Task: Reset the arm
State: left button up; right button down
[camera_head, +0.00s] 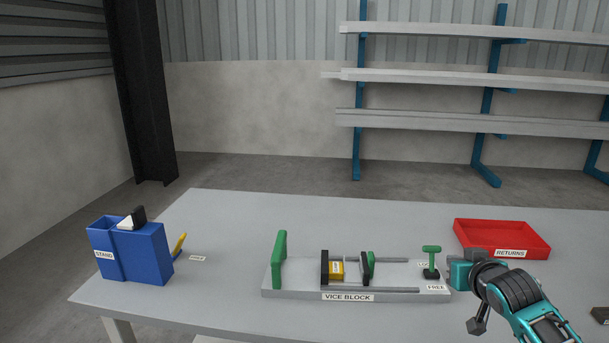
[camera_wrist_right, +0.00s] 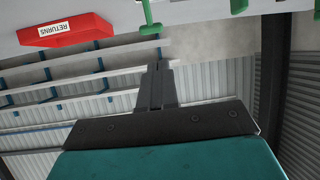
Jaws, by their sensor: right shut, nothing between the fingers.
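My right gripper (camera_head: 476,254) is at the right of the head view, over the table beside the vice block's green T-handle (camera_head: 431,258) and in front of the red returns tray (camera_head: 502,238). In the right wrist view its dark fingers (camera_wrist_right: 158,70) are together with nothing between them. The T-handle (camera_wrist_right: 149,18) and the returns tray (camera_wrist_right: 66,29) show apart from the fingers there. My left gripper is out of view.
The vice block (camera_head: 347,297) holds a yellow piece (camera_head: 337,270) between dark jaws. A blue stand (camera_head: 146,254) with a black-and-white item (camera_head: 131,219) is at the left. A yellow item (camera_head: 179,245) lies beside it. The back-left table (camera_head: 230,215) is clear.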

jog(key=shift+n+g+y, duration=0.3)
jog(key=shift+n+y, duration=0.4)
jog(key=shift+n, duration=0.1)
jog(key=s+a+f, duration=0.2)
jog(key=f, duration=0.1)
jog(key=s+a+f, duration=0.1)
jog(key=a+f, duration=0.1)
jog(key=f, duration=0.1)
jog(key=s+a+f, duration=0.2)
jog(key=f, duration=0.1)
jog(key=shift+s, duration=0.3)
jog(key=s+a+f, duration=0.3)
jog(key=s+a, duration=0.1)
jog(key=s, duration=0.3)
jog(key=s+a+f+n+g+y, duration=0.1)
jog(key=s+a+f, duration=0.3)
jog(key=s, duration=0.3)
jog(key=s+a+f+n+y, duration=0.1)
jog(key=s+a+f, duration=0.3)
jog(key=s, duration=0.4)
jog(key=shift+a+f, duration=0.15)
jog(key=shift+a, duration=0.7)
